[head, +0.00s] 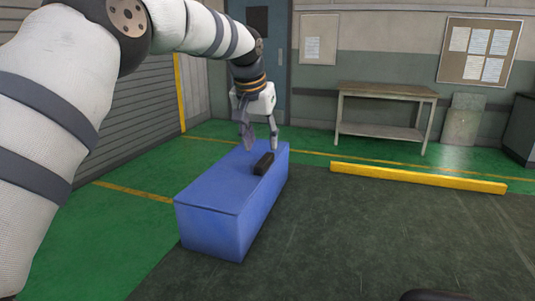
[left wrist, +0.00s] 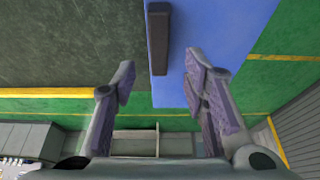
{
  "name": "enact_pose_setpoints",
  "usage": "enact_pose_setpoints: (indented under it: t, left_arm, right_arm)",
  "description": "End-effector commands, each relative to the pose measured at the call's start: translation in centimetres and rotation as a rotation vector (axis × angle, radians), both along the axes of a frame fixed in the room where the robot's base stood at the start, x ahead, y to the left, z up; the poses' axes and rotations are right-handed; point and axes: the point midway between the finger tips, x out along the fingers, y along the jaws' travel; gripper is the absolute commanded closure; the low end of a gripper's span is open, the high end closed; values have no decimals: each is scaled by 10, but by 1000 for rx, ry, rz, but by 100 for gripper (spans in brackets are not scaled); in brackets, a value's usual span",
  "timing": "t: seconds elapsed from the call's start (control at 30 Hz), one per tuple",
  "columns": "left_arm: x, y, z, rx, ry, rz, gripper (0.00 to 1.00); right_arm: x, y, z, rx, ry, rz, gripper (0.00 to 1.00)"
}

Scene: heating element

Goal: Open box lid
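A long blue box (head: 213,230) stands on the floor in the head view, its flat blue lid (head: 225,188) down. A dark bar (head: 263,165), seemingly a handle, sits on the lid near its right edge. In the left wrist view the bar (left wrist: 158,38) lies along the edge of the blue lid (left wrist: 220,35). My left gripper (head: 261,147) points down at the far end of the box, just beyond the bar. Its fingers are spread with nothing between them, and the wrist view shows the gap (left wrist: 159,75) roughly in line with the bar.
A yellow floor beam (head: 415,178) lies right of the box. A workbench (head: 385,93) stands against the back wall. A slatted wall (head: 140,110) is at the left. The dark floor (head: 370,240) right of the box is clear.

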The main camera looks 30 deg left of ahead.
Motion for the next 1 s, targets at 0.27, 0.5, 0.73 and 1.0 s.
enact_pose_setpoints:
  t: [0.27, 0.5, 0.73, 1.0]
  left_arm:
    - [19, 4, -48, 0, 3, 0, 60]
    - [21, 5, -51, 0, -2, 0, 60]
    - [21, 5, -50, 1, -1, -1, 94]
    - [21, 5, -50, -2, -1, -1, 100]
  right_arm:
    - [-6, 0, -7, 0, 21, 0, 100]
    - [-6, 0, -7, 0, 20, 1, 100]
    - [-6, 0, -7, 0, 20, 1, 100]
    - [-6, 0, -7, 0, 20, 1, 100]
